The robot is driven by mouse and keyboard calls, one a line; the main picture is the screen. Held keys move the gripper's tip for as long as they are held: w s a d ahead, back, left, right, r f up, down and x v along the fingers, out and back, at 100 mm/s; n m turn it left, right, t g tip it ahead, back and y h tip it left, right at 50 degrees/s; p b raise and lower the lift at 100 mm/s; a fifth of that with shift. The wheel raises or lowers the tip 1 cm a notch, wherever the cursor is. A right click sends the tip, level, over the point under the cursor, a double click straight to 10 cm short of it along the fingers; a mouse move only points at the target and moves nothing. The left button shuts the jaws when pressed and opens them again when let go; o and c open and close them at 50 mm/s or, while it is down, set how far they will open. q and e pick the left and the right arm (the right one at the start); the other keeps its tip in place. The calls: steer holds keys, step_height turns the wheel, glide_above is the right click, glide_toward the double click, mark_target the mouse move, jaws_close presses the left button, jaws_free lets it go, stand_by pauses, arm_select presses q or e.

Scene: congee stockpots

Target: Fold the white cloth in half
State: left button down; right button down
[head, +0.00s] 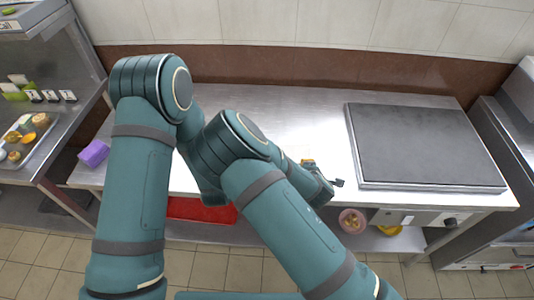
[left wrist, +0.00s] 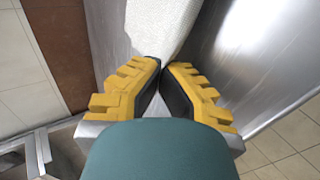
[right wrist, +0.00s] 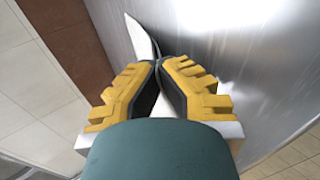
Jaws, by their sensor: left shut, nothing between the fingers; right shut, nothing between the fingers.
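The white cloth (left wrist: 160,22) shows in the left wrist view as a pale textured strip on the metal counter, just beyond the fingertips. In the head view I cannot make it out; my arms cover the middle of the counter. My left gripper (left wrist: 161,64) is shut and empty at the near end of the cloth; whether it touches is unclear. My right gripper (right wrist: 160,64) is shut and empty over the counter. A narrow pale strip with a dark edge lies beyond its fingertips; I cannot tell whether it is cloth.
The steel counter (head: 310,110) is bare behind my arms. A flat grey griddle (head: 420,140) fills its right side. A purple block (head: 93,153) is at the left end. A red tray (head: 195,209), a pink bowl (head: 352,220) and a yellow item (head: 390,230) sit lower down.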

arm_select(q)
steer(key=c, duration=0.9)
jaws_free()
arm_select(e)
steer(key=c, duration=0.9)
jaws_free()
arm_select(q)
steer(key=shift+o, duration=0.2)
steer(key=shift+f, duration=0.1)
arm_select(e)
steer(key=shift+o, duration=0.2)
steer(key=shift+f, duration=0.1)
arm_select(q)
steer(key=shift+s, duration=0.1)
arm_select(e)
steer(key=shift+s, duration=0.1)
arm_select(q)
steer(key=s+r, duration=0.5)
steer(key=r, duration=0.4)
steer(key=shift+s, duration=0.4)
arm_select(e)
steer(key=s+r, duration=0.5)
steer(key=r, duration=0.4)
steer(key=shift+s, duration=0.4)
